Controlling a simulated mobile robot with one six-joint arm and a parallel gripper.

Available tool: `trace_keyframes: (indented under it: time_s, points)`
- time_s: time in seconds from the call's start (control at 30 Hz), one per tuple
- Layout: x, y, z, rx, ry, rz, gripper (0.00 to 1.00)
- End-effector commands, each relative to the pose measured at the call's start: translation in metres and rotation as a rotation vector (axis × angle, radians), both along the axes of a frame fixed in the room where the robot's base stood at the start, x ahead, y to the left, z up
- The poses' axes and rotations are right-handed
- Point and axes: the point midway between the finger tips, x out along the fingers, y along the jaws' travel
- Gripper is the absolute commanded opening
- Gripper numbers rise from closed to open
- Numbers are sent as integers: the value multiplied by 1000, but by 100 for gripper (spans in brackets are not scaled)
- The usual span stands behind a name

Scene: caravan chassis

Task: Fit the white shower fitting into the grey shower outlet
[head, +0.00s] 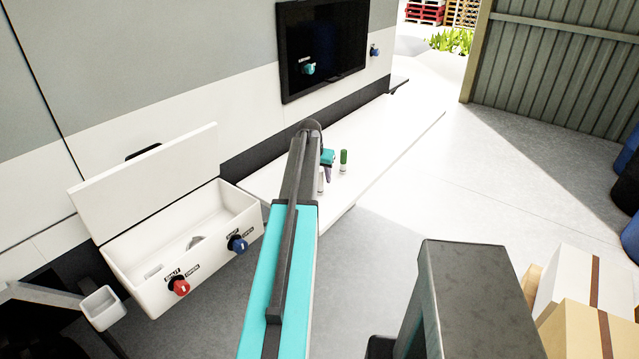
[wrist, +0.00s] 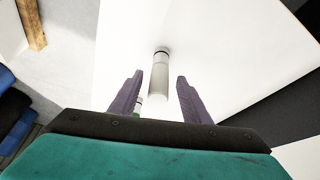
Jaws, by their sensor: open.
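A white cylindrical fitting (wrist: 158,80) with a dark ring near its far end shows between my fingertips in the wrist view. In the head view it appears as a pale upright piece (head: 320,182) on the white board, partly hidden by my arm. My gripper (wrist: 158,77) is open, one finger on each side of the fitting, with gaps showing on both sides. It also shows in the head view (head: 328,158), over the board. A small grey shape (head: 195,242) is inside the open white box (head: 145,290); I cannot tell whether it is the shower outlet.
A dark window panel (head: 325,35) is on the wall. Cartons (head: 580,290) stand at right.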

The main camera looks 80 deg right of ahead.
Motion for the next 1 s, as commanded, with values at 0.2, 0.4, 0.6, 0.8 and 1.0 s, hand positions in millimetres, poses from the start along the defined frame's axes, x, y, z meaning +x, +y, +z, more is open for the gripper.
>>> trace_keyframes:
  time_s: [0.2, 0.4, 0.6, 0.8, 1.0]
  points:
    - [0, 0, 0, 0, 0, 0, 43]
    - [0, 0, 0, 0, 0, 0, 38]
    - [0, 0, 0, 0, 0, 0, 4]
    - [0, 0, 0, 0, 0, 0, 0]
    - [0, 0, 2, -1, 0, -1, 0]
